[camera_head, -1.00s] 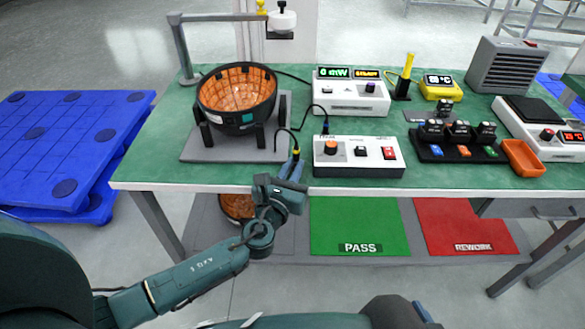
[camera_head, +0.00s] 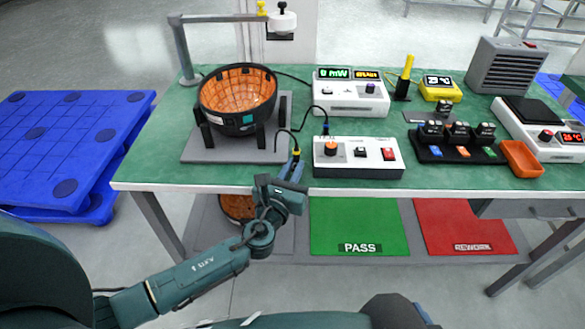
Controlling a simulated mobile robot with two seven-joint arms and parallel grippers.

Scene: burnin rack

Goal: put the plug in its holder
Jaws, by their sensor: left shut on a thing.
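The plug (camera_head: 296,152) is a small dark piece with a yellow ring, at the end of a black cable. My left gripper (camera_head: 294,165) is shut on it above the table's front edge, just left of the front white control box (camera_head: 358,157). The fingers hide the plug's lower part. The cable arcs from the plug towards the black bowl-shaped fixture (camera_head: 238,120) with orange inner tiles. I cannot tell which part is the plug's holder. My right gripper is not in view; only a dark part of my body shows at the bottom.
The green table (camera_head: 150,172) carries a second white box (camera_head: 346,98) behind, a yellow tool in a black stand (camera_head: 402,87), a black rack (camera_head: 459,155) and an orange tray (camera_head: 522,158). Bare tabletop lies left of the fixture's grey plate (camera_head: 218,148). Green and red mats lie below.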

